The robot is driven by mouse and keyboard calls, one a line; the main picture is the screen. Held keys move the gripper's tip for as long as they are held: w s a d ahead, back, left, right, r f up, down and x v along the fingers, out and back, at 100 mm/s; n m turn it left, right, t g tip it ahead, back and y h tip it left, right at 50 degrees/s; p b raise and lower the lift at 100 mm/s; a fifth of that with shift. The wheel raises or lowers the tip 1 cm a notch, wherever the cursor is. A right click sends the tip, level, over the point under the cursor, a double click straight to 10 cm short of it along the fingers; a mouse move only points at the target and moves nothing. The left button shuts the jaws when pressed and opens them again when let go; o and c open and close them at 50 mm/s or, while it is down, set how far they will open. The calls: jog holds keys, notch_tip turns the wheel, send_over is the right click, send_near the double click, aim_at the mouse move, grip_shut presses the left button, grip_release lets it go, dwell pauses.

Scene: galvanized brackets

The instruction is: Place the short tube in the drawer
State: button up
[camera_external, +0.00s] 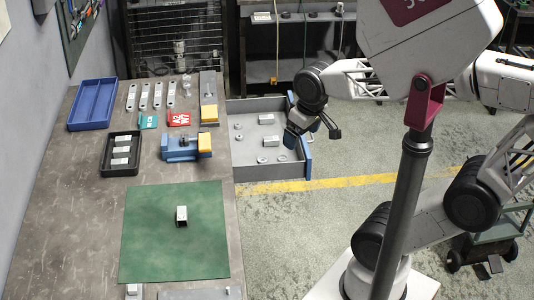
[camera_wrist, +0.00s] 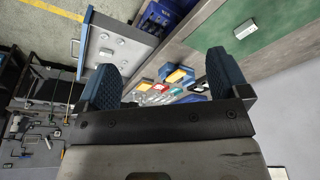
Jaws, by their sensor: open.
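A short, pale square tube (camera_external: 181,215) sits on the green mat (camera_external: 150,250) on the bench. It also shows in the wrist view (camera_wrist: 244,30). The drawer (camera_external: 245,178) is pulled out from the bench's right side, with a blue front. It holds pale blocks (camera_external: 271,141) and several small round parts. My gripper (camera_external: 322,128) is near the drawer's blue front, well away from the tube on the mat. In the wrist view its two blue fingers (camera_wrist: 163,75) are spread, with nothing between them.
A black tray (camera_external: 106,168) with pale pieces and an empty blue bin (camera_external: 92,104) stand on the bench's far left. A blue and yellow vise-like fixture (camera_external: 182,148) sits between mat and flat brackets. A dark rack stands behind. Open floor lies right of the drawer.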

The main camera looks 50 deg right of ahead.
jog(key=w+a+f+m+t+y, duration=0.1)
jog(key=w+a+f+m+y, duration=0.45)
jog(key=a, duration=0.25)
jog(key=w+a+f+m+y, duration=0.4)
jog(key=a+m, duration=0.2)
jog(key=a, duration=0.2)
jog(key=w+a+f+m+t, duration=0.3)
jog(key=w+f+m, duration=0.2)
jog(key=m, duration=0.3)
jog(key=m+t, duration=0.3)
jog(key=m, duration=0.4)
send_near(182, 217)
jog(key=shift+w+d+f, duration=0.1)
jog(key=shift+w+f, duration=0.4)
jog(key=shift+w, duration=0.35)
jog(key=shift+x, duration=1.35)
